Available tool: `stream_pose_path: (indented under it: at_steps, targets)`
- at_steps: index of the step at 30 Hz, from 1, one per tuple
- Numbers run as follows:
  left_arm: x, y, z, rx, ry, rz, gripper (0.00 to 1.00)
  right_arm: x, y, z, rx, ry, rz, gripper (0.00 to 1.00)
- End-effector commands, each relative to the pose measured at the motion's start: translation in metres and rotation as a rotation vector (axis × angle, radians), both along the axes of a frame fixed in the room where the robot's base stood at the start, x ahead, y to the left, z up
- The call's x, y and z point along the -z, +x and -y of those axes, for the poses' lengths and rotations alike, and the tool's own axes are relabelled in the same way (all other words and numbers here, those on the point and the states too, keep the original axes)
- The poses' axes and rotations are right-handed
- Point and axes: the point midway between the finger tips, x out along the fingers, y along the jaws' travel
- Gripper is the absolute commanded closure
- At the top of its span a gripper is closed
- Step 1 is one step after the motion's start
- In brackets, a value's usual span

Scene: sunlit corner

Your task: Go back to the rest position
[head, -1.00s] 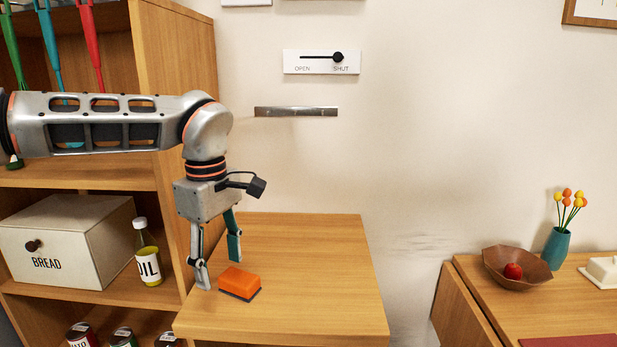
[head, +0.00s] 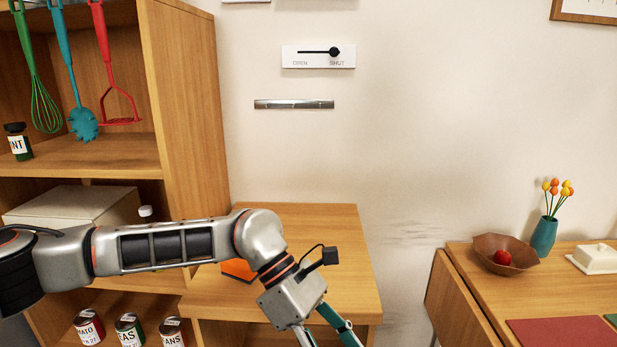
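My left arm comes in from the left, low across the shelf unit and the small wooden table (head: 330,235). My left gripper (head: 325,338) points down and to the right in front of the table's near edge. Its fingertips are cut off by the bottom of the picture, so its opening is hidden. An orange sponge (head: 238,269) lies on the table, partly behind my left arm and apart from the gripper. My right gripper is not in view.
The shelf unit (head: 185,110) at left holds hanging utensils, a bread box (head: 70,204) and cans (head: 130,332). A wall slider (head: 318,56) stands at SHUT. At right, another table holds a bowl (head: 490,245) with a red fruit, a vase (head: 543,236) and a butter dish (head: 598,257).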

Motion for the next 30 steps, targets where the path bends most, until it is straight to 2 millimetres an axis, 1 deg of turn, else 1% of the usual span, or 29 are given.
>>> stream_pose_path:
  at_steps: [1, 3, 7, 9, 11, 15, 17, 19, 21, 23, 26, 27, 29, 30]
  targets:
    - [0.001, -0.016, 0.019, -0.024, -0.066, -0.078, 0.47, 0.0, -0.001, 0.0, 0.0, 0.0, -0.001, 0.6]
    - [-0.007, -0.034, 0.043, -0.07, -0.153, -0.184, 0.47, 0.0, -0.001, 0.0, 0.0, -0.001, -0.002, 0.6]
    - [-0.027, -0.055, 0.078, -0.173, -0.305, -0.394, 0.47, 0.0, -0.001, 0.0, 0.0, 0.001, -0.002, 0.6]
    - [-0.04, -0.06, 0.091, -0.236, -0.38, -0.517, 0.47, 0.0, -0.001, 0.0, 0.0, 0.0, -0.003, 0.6]
    - [-0.051, -0.061, 0.1, -0.293, -0.441, -0.623, 0.47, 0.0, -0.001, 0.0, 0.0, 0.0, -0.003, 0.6]
    - [-0.073, -0.049, 0.108, -0.439, -0.57, -0.884, 0.47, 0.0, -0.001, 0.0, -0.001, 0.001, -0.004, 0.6]
    - [-0.079, -0.039, 0.107, -0.508, -0.62, -1.0, 0.47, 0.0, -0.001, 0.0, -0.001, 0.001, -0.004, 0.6]
    - [-0.082, -0.025, 0.102, -0.591, -0.674, -1.136, 0.47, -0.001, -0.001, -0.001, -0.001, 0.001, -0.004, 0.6]
    - [-0.082, -0.008, 0.094, -0.676, -0.724, -1.275, 0.47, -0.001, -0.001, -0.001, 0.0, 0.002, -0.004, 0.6]
    - [-0.076, 0.007, 0.084, -0.753, -0.763, -1.395, 0.47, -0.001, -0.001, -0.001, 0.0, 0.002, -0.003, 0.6]
    - [-0.058, 0.032, 0.061, -0.885, -0.823, -1.598, 0.47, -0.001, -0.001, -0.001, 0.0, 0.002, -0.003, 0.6]
    - [-0.048, 0.042, 0.051, -0.941, -0.844, -1.678, 0.47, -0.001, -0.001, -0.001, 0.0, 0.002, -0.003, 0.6]
    - [-0.029, 0.055, 0.033, -1.023, -0.876, -1.799, 0.47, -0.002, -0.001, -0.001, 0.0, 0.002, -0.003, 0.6]
    - [-0.015, 0.063, 0.02, -1.08, -0.897, -1.879, 0.47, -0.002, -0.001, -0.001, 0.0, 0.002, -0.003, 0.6]
